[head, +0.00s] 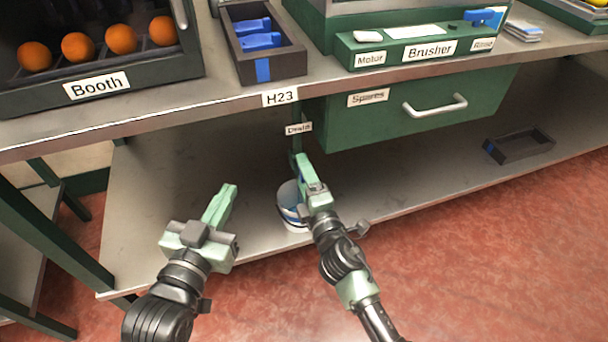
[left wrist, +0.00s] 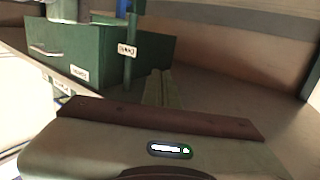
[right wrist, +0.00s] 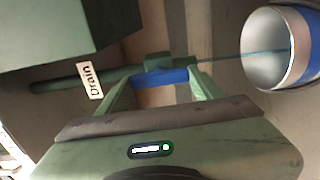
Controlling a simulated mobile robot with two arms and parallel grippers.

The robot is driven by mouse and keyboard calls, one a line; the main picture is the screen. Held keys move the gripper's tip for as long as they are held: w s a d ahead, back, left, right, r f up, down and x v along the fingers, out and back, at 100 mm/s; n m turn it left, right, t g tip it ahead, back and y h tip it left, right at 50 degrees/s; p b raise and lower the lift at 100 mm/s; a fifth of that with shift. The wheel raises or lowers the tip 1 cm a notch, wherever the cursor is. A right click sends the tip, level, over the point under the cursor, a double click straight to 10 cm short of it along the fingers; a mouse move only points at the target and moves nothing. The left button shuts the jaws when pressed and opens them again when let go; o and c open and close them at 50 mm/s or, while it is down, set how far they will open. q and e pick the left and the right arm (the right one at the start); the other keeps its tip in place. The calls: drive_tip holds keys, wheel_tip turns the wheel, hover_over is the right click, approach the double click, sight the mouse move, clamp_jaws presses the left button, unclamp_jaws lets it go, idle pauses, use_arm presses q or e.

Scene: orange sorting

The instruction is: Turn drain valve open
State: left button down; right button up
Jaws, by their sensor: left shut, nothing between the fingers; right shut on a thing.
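The drain pipe comes down below the shelf edge beside its "Drain" label (head: 298,129). In the right wrist view the label (right wrist: 89,80) sits on the green pipe (right wrist: 55,84). My right gripper (head: 303,162) is shut on the blue valve handle (right wrist: 165,77), which lies across between its fingers. A thin bluish line, like a stream of water, runs from the valve into a bucket (right wrist: 275,48). The white bucket with a blue band (head: 284,196) stands on the lower shelf, partly hidden by my right gripper. My left gripper (head: 230,190) is shut and empty, left of the bucket.
The green "Spares" drawer (head: 385,115) hangs right of the pipe. A dark tray (head: 520,146) lies on the lower shelf (head: 170,190) at right. Above are the booth with oranges (head: 121,39), a tray of blue items (head: 262,70) and the brusher panel (head: 400,50).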

idle(0.3)
drive_tip(key=o, duration=1.4)
drive_tip(key=shift+c, duration=0.2)
use_arm(q)
drive_tip(key=shift+s+a+f+g, duration=0.15)
drive_tip(key=shift+f+g, duration=0.2)
drive_tip(key=shift+f, duration=0.25)
drive_tip(key=shift+s+a+f+g, duration=0.1)
drive_tip(key=shift+f+g, duration=0.25)
drive_tip(key=shift+f, duration=0.2)
use_arm(e)
drive_tip(key=v, duration=0.8)
drive_tip(key=shift+w, duration=0.1)
